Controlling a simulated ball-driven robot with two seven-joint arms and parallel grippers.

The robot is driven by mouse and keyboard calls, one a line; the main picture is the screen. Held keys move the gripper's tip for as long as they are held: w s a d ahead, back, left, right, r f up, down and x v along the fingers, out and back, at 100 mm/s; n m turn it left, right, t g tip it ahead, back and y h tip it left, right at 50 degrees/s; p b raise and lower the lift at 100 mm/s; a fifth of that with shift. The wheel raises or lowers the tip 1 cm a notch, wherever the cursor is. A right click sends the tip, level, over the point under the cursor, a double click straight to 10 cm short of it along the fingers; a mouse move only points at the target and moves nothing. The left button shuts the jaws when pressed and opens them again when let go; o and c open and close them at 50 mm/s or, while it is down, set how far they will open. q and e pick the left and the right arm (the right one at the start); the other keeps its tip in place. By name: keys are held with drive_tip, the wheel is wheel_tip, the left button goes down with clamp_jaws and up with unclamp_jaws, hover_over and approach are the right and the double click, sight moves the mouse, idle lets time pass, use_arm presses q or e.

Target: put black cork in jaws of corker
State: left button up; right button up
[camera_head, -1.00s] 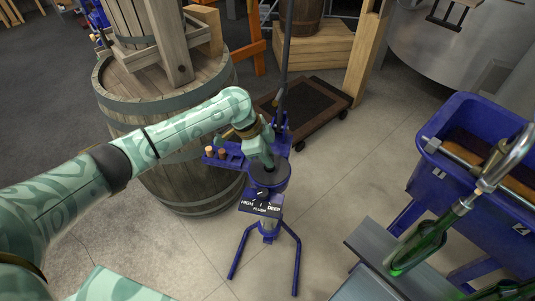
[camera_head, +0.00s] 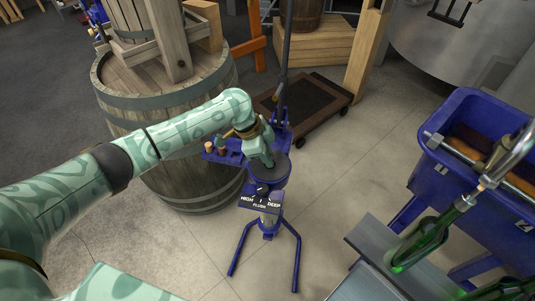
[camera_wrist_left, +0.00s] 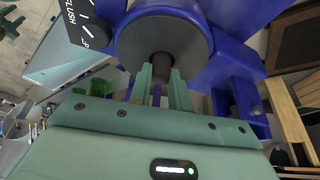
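The blue corker (camera_head: 268,195) stands upright on its legs in the middle of the head view. Its round grey top (camera_wrist_left: 165,38) fills the upper middle of the left wrist view, with a dark opening at its centre. My left gripper (camera_head: 268,162) is right at this top; it also shows in the left wrist view (camera_wrist_left: 162,82). Its fingers are closed on a small dark cylinder, the black cork (camera_wrist_left: 161,72), whose far end is at the opening. How deep the cork sits in the jaws is hidden. My right gripper is not in view.
A blue tray (camera_head: 232,157) with a few corks (camera_head: 209,148) juts left from the corker. A wooden barrel (camera_head: 190,185) stands close behind it. At the right are a green bottle (camera_head: 425,240) and a blue tub (camera_head: 475,170).

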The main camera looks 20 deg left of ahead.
use_arm(q)
drive_tip(key=o, duration=0.5)
drive_tip(key=p+v, duration=0.6)
drive_tip(key=v, duration=1)
drive_tip(key=shift+r, duration=0.2)
